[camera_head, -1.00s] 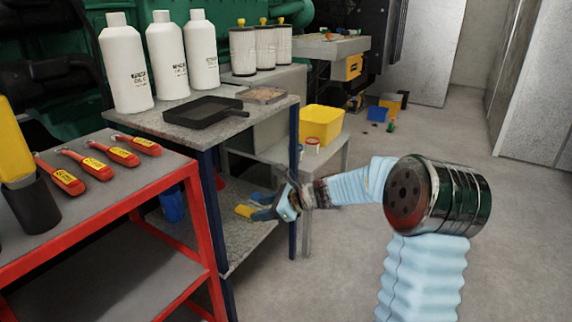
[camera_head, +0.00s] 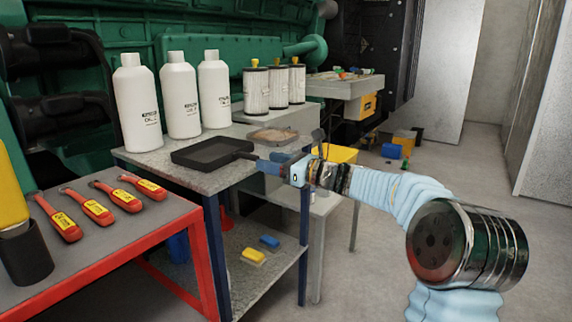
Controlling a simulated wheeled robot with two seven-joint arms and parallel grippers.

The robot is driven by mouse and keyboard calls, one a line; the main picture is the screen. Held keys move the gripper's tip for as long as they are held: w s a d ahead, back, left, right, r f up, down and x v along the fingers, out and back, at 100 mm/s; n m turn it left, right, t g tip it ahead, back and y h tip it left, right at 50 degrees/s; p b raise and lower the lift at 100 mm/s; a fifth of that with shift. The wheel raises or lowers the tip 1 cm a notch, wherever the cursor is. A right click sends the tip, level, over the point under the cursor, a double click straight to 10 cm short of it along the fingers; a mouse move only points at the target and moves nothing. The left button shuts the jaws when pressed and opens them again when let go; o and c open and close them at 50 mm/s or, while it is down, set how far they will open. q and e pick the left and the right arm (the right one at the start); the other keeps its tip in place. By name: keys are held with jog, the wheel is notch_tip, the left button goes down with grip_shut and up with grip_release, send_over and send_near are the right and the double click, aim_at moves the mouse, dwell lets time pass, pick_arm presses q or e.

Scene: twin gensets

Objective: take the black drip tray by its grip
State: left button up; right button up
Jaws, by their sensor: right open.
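The black drip tray (camera_head: 205,153) lies flat on the grey top of the blue-legged bench. Its short grip (camera_head: 246,155) points right, toward the bench's right edge. My right gripper (camera_head: 266,162) is open, with its blue fingers pointing left at the end of the grip. The fingertips are at or very close to the grip's end. I cannot tell whether the grip lies between them or whether they touch it. My left gripper is not in view.
White bottles (camera_head: 181,96) and filter cartridges (camera_head: 277,88) stand behind the tray. A shallow pan (camera_head: 272,135) lies behind my right gripper. A red bench (camera_head: 140,225) with several red-handled tools is at the front left. The floor at right is clear.

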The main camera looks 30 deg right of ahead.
aim_at(243, 155)
jog(key=shift+p+x, duration=0.85)
jog(key=shift+x, duration=3.05)
grip_shut()
